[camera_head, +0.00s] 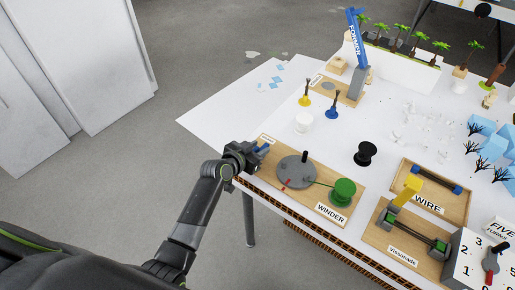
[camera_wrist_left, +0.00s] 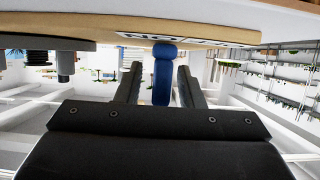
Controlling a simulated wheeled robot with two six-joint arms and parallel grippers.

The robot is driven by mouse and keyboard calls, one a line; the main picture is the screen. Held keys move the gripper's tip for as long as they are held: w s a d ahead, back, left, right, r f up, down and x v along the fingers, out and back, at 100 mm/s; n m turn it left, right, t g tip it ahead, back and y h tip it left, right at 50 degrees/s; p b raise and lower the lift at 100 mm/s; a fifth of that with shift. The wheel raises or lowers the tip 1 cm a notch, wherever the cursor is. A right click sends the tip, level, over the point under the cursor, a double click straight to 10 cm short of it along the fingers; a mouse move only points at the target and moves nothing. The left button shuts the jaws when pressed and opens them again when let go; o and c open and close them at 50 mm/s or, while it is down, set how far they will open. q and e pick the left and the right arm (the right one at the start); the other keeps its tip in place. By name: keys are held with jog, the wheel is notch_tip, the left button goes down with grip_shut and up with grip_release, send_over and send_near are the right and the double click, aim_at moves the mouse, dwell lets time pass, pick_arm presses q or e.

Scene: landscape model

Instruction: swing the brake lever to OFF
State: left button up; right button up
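The winder board (camera_head: 325,205) lies at the near left edge of the white table, with a grey disc (camera_head: 297,172) and a green spool (camera_head: 343,191) on it. The blue brake lever (camera_head: 265,147) is at the board's left end, partly covered by my left gripper (camera_head: 255,151). In the left wrist view, the blue lever (camera_wrist_left: 163,75) stands between my two dark fingers (camera_wrist_left: 158,87), with a gap showing on each side. The fingers are open. A label beside the lever, upside down in that view, seems to read ON. My right gripper is not in view.
A black spool (camera_head: 365,153) and a white cylinder (camera_head: 304,120) stand beyond the board. The wire tray (camera_head: 435,208) and the Vissonade board (camera_head: 388,238) lie to the right. A former with a blue arm (camera_head: 356,38) stands further back. Bare tabletop (camera_head: 235,118) lies beyond my gripper.

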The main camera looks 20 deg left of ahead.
pick_arm(q)
grip_shut()
dwell(0.3)
